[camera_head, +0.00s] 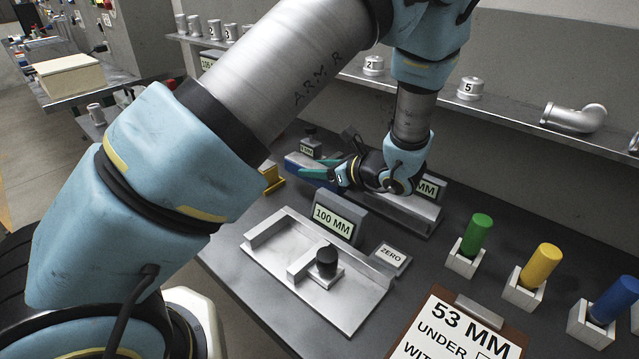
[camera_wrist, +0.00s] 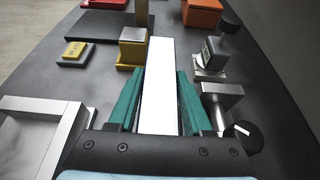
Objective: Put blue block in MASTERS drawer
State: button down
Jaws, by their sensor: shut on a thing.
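My gripper (camera_head: 322,172) is over the far part of the bench in the head view, with green-teal fingers. In the wrist view my gripper (camera_wrist: 158,95) is shut on a long bar-shaped block. The block (camera_head: 308,172) shows a blue side in the head view, partly hidden by the fingers. In the wrist view the block (camera_wrist: 160,62) looks bright white on top and points away from the palm. I cannot tell whether it touches the surface below. No drawer marked MASTERS can be made out in either view.
A 100 MM gauge (camera_head: 333,217) stands on a metal fixture, with a ZERO plate (camera_head: 390,255) beside it. Green (camera_head: 477,235), yellow (camera_head: 540,264) and blue (camera_head: 613,298) cylinders stand in holders. The wrist view shows a yellow post (camera_wrist: 132,48), small display (camera_wrist: 211,52) and orange box (camera_wrist: 203,14).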

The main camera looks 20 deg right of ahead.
aim_at(316, 184)
jog(key=shift+f+p, duration=0.4)
jog(key=shift+f, duration=1.8)
jog(key=shift+f, duration=0.15)
jog(key=c, duration=0.6)
grip_release()
